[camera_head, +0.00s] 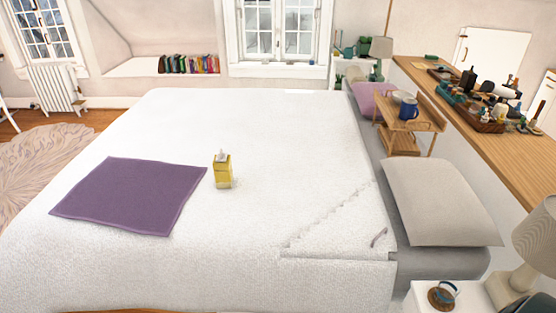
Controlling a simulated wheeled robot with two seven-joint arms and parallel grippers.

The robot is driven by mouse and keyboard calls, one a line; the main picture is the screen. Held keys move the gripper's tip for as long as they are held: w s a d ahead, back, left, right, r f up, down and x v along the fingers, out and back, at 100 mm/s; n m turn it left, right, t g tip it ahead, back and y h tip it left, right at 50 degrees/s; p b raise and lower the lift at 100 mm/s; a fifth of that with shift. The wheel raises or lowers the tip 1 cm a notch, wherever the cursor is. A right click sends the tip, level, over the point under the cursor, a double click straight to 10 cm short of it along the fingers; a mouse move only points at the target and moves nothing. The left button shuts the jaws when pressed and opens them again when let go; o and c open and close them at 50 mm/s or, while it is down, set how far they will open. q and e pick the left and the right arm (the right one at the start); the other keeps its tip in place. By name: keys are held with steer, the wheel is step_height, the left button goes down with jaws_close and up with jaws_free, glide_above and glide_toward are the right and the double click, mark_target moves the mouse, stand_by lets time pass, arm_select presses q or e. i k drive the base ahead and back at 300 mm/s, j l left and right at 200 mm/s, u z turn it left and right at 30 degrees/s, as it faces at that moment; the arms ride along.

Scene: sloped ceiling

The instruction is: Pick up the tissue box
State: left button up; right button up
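A small yellow tissue box (222,172) with a white tissue sticking out of its top stands upright on the white bed (270,130). It is just right of a flat purple cloth (130,195), with a small gap between them. Nothing touches or covers the box. Neither of my grippers shows in the head view.
A grey pillow (440,200) lies at the bed's right side, with a wooden tray table (409,122) behind it. A wooden counter (490,130) with many items runs along the right. A white nightstand (420,300) and lamp (537,235) stand at lower right. The bed around the box is clear.

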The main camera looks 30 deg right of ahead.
mark_target(224, 171)
steer(key=i+l+z, duration=0.15)
steer(key=i+z, duration=0.45)
steer(key=z, duration=0.15)
steer(key=i+z, duration=0.55)
steer(key=i+u, duration=0.15)
